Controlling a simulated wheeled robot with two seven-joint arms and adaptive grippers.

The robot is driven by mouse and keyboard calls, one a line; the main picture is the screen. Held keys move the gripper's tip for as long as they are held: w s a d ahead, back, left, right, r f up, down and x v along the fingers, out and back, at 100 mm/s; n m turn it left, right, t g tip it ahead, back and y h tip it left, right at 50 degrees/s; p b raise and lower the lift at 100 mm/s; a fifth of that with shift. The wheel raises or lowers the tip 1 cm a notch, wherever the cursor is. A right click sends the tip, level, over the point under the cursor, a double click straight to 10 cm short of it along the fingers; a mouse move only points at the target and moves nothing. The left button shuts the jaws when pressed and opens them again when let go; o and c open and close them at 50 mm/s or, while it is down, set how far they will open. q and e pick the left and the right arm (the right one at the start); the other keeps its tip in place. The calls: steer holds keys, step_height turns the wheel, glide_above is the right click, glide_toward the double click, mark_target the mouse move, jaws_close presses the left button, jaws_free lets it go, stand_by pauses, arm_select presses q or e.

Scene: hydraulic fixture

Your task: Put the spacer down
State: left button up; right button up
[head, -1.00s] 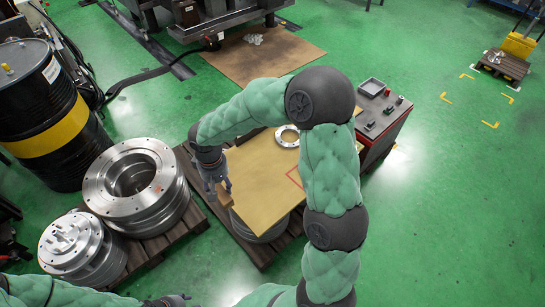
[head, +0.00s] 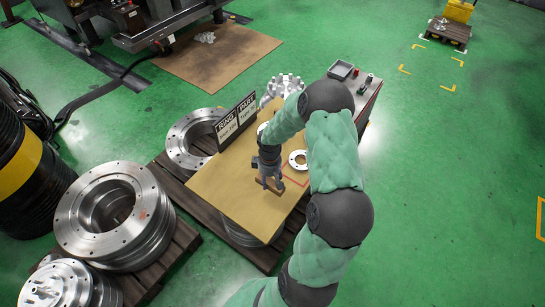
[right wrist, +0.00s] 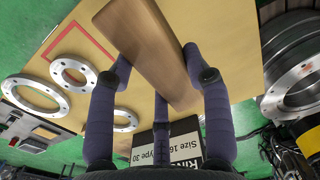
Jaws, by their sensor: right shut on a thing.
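The spacer is a brown wooden block. In the right wrist view the spacer (right wrist: 145,50) reaches out from between the fingers of my right gripper (right wrist: 158,82). In the head view my right gripper (head: 270,178) is over the tan board (head: 225,187), left of the red outline (head: 297,178) marked on it. Its fingers are shut on the spacer, which shows only as a small brown piece below them. I cannot tell whether the spacer touches the board. My left gripper is not in view.
A flanged ring (head: 298,160) lies on the board near the red outline. Large metal rings (head: 112,210) stand on a pallet at left. The board's front part is bare.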

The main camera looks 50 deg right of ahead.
steer(key=s+d+f, duration=0.2)
steer(key=b, duration=0.6)
glide_above(245, 205)
steer(key=f, duration=0.8)
steer(key=shift+s+d+f, duration=0.3)
steer(key=shift+d, duration=0.05)
steer(key=shift+w+a+f+b, duration=0.2)
steer(key=shift+a+f+b, duration=0.1)
steer(key=shift+f, duration=0.15)
steer(key=shift+w+f+b, duration=0.1)
steer(key=shift+f+b, duration=0.85)
steer(key=shift+f, duration=0.65)
steer(key=shift+f, duration=0.15)
steer(key=o, duration=1.2)
